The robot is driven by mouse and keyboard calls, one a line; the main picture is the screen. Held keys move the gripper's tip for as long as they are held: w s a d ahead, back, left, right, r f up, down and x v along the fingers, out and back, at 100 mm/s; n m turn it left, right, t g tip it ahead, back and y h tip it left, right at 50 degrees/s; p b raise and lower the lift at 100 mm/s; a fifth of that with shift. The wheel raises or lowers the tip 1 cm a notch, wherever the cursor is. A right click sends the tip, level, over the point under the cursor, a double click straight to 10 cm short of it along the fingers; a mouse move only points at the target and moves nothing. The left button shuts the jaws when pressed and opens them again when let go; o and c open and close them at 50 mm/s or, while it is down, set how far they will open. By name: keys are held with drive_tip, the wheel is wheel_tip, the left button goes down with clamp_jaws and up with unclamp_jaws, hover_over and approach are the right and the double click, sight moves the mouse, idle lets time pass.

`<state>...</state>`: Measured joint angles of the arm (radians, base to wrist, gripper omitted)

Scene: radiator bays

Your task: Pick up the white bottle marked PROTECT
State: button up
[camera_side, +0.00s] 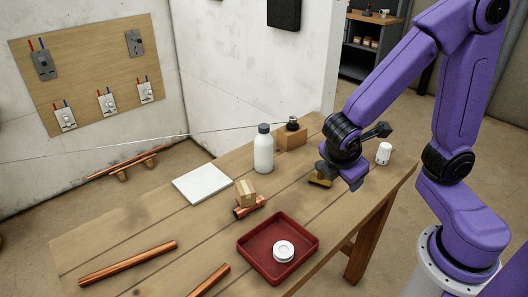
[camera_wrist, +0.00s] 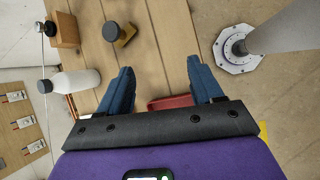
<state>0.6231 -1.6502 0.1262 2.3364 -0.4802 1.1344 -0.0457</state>
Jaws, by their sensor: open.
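The white bottle (camera_side: 263,153) with a dark grey cap stands upright on the wooden table, near its back edge. No marking on it is readable. It also shows in the wrist view (camera_wrist: 80,80), left of my fingers. My gripper (camera_side: 341,178) is to the right of the bottle in the side view, above the table's right part, and clearly apart from it.
A wooden block (camera_side: 291,138) with a dark knob stands behind the bottle. A brass piece (camera_side: 319,181) lies by my gripper.

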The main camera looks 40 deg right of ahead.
drive_tip(key=w+a+f+n+t+h, duration=0.2)
drive_tip(key=w+n+t+h, duration=0.35)
drive_tip(key=w, duration=0.75)
drive_tip(key=n+t+h, duration=0.1)
drive_tip(key=n+t, duration=0.4)
drive_tip(key=n, duration=0.1)
approach(264, 133)
drive_tip(key=shift+m, duration=0.25)
drive_tip(key=x, duration=1.1)
drive_tip(key=shift+w+d+r, duration=0.25)
drive_tip(key=shift+w, duration=0.05)
clamp_jaws()
drive_tip(key=shift+s+f, duration=0.1)
drive_tip(key=shift+f, duration=0.1)
